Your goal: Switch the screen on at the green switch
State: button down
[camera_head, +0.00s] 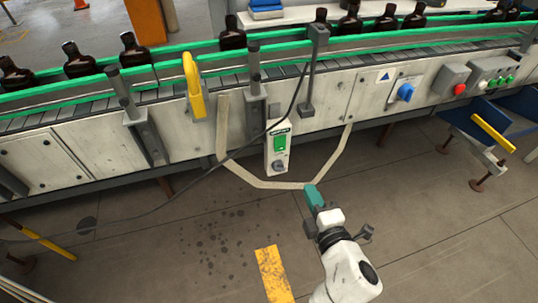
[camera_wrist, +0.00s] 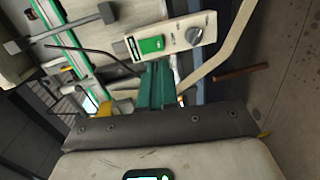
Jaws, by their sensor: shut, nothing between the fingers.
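The green switch (camera_head: 279,143) sits on a pale upright box (camera_head: 272,158) on the front of the conveyor, above a grey round knob (camera_head: 278,165). In the wrist view the green switch (camera_wrist: 152,45) lies just beyond my fingertips, with the knob (camera_wrist: 194,35) to its right. My gripper (camera_head: 313,192) has teal fingers, is shut and empty, and is below and right of the box in the head view. The fingers (camera_wrist: 158,75) point toward the box in the wrist view; a gap to the switch cannot be judged exactly. No screen can be made out.
The conveyor (camera_head: 190,130) carries several amber bottles (camera_head: 134,50) between green rails. A blue knob (camera_head: 405,92) and a red button (camera_head: 460,89) are farther right. The floor (camera_head: 200,225) before the conveyor is mostly clear.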

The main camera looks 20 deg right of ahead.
aim_at(281, 149)
jog(key=shift+w+a+n+y, duration=0.15)
jog(key=shift+a+n, duration=0.05)
jog(key=shift+a, duration=0.25)
jog(key=shift+w+a+n+y, duration=0.15)
jog(key=shift+a+n, duration=0.05)
jog(key=shift+a, duration=0.25)
jog(key=shift+w, duration=0.1)
jog(key=w, duration=0.4)
jog(key=w+f, duration=0.1)
jog(key=w, duration=0.8)
jog(key=shift+w+f, duration=0.3)
jog(key=shift+w, duration=0.05)
